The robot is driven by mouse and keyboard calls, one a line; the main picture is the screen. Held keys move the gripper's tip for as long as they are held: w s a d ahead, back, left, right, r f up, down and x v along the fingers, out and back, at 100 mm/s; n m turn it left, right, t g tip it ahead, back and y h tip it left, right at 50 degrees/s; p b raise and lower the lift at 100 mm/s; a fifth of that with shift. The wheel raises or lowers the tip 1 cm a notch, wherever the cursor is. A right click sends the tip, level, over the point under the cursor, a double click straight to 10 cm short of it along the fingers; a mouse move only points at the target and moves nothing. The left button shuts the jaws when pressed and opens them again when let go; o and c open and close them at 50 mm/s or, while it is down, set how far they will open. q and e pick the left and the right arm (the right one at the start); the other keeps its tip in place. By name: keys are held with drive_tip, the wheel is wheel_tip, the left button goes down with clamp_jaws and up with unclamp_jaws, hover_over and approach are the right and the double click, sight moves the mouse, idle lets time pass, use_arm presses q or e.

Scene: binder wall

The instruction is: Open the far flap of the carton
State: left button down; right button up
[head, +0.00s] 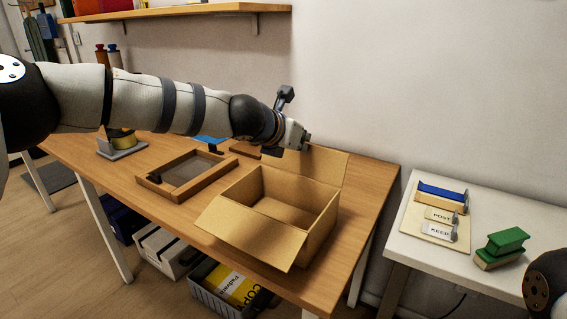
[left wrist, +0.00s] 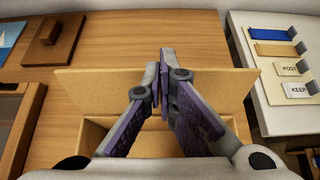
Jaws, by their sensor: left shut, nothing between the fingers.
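The open cardboard carton (head: 302,232) stands on the wooden table. Its near flap (head: 250,235) is folded outward toward the front. Its far flap (head: 328,166) stands raised at the back edge, leaning away from the opening. The far flap also shows in the left wrist view (left wrist: 95,82), behind my fingers. My left gripper (head: 308,138) is above the far side of the carton, close to the far flap's top edge; in the left wrist view its fingers (left wrist: 165,75) are shut and empty. I cannot tell whether they touch the flap. My right gripper is not in view.
A wooden frame tray (head: 160,187) lies left of the carton. A shelf (head: 215,8) hangs above.

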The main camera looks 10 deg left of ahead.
use_arm(q)
drive_tip(key=shift+x, duration=0.8)
drive_tip(key=shift+w+r, duration=0.1)
drive_tip(key=shift+w, duration=0.15)
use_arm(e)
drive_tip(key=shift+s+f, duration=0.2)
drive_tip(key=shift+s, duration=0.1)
use_arm(q)
drive_tip(key=shift+r, duration=0.1)
